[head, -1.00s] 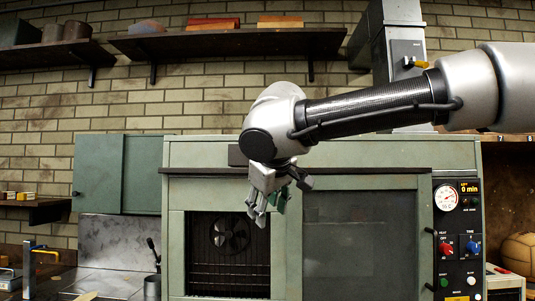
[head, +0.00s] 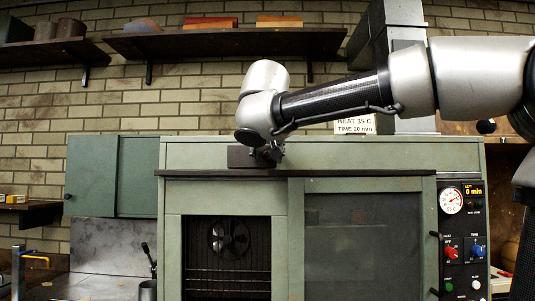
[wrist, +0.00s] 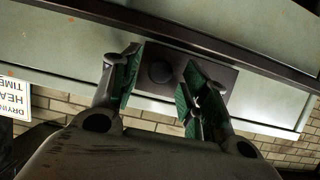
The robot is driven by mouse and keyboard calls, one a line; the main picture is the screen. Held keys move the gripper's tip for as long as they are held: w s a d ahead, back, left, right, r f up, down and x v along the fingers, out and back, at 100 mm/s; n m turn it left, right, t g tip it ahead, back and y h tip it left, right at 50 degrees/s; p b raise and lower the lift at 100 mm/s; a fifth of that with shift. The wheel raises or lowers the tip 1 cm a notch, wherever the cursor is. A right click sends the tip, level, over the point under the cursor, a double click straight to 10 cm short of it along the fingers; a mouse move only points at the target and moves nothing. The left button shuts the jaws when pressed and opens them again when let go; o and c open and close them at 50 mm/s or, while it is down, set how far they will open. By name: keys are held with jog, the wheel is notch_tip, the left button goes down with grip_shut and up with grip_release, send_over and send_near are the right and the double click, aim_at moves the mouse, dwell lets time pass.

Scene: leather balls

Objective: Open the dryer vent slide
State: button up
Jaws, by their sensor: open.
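The vent slide looks like a dark flat plate (head: 240,157) on the upper front of the green dryer cabinet (head: 400,155), above the dark rail. In the wrist view the plate (wrist: 215,75) carries a round dark knob (wrist: 161,73). My gripper (head: 266,154) is at the plate's right part and hides some of it in the head view. In the wrist view my open gripper (wrist: 161,88) has one green-padded finger on each side of the knob. I cannot tell whether the pads touch it, or whether an opening lies behind the plate.
Below the rail (head: 330,173) are an open bay with a fan (head: 229,238) and a sliding dark-glass door (head: 350,240). A control panel (head: 462,235) is at right. A metal duct (head: 400,40) rises behind my arm. A sign (head: 355,126) stands on top.

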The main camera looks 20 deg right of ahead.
jog(key=shift+w+d+f, duration=0.15)
jog(key=shift+w, duration=0.25)
grip_shut()
jog(key=w+a, duration=0.1)
jog(key=a, duration=0.3)
jog(key=w+a, duration=0.2)
jog(key=a, duration=0.3)
jog(key=w+a, duration=0.1)
jog(key=a, duration=0.3)
jog(key=shift+w+a, duration=0.2)
jog(key=shift+a, duration=0.1)
jog(key=shift+r, duration=0.2)
jog(key=shift+c, duration=2.1)
grip_release()
jog(key=o, duration=0.4)
jog(key=shift+a+f, duration=0.1)
jog(key=shift+f, duration=0.05)
